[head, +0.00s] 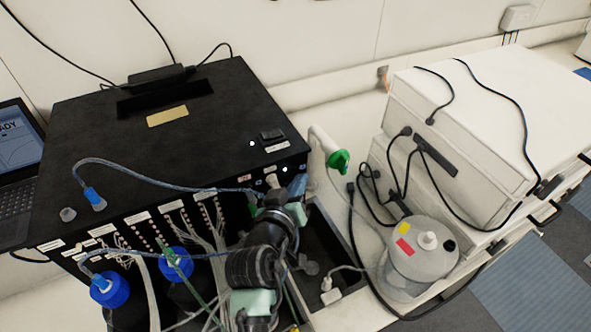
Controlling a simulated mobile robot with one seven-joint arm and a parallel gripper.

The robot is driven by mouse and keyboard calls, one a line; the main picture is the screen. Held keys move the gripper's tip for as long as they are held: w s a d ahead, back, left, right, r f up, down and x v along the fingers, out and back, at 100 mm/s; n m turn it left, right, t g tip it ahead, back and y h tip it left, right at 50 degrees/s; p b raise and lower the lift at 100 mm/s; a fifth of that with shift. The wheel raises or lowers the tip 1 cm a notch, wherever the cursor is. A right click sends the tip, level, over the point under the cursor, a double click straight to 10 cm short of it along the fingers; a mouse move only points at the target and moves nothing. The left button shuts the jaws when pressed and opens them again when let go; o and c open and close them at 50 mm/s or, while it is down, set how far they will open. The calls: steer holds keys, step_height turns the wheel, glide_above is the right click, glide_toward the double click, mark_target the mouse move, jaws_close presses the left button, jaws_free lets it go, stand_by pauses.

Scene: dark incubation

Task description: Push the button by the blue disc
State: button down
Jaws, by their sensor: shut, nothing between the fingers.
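A large black instrument box (150,120) stands at left centre, with labels and rows of ports on its front. Small fittings sit at the right end of its front, including a pale knob (271,181) and a tiny bluish mark (303,157). I cannot clearly make out the blue disc or the button beside it; my arm covers part of that area. My gripper (284,193) is shut and empty, at the right end of the box front. I cannot tell whether its tips touch anything.
Blue-capped bottles (110,289) and tubing crowd the front of the box. A grey round vessel (422,262) and a white cabinet (480,120) with black cables stand at right. A green-ended holder (338,161) stands just right of the box. A laptop (20,180) is at left.

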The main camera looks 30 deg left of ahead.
steer(key=s+d+p, duration=0.3)
steer(key=d, duration=0.1)
steer(key=shift+s+d, duration=0.4)
stand_by(0.4)
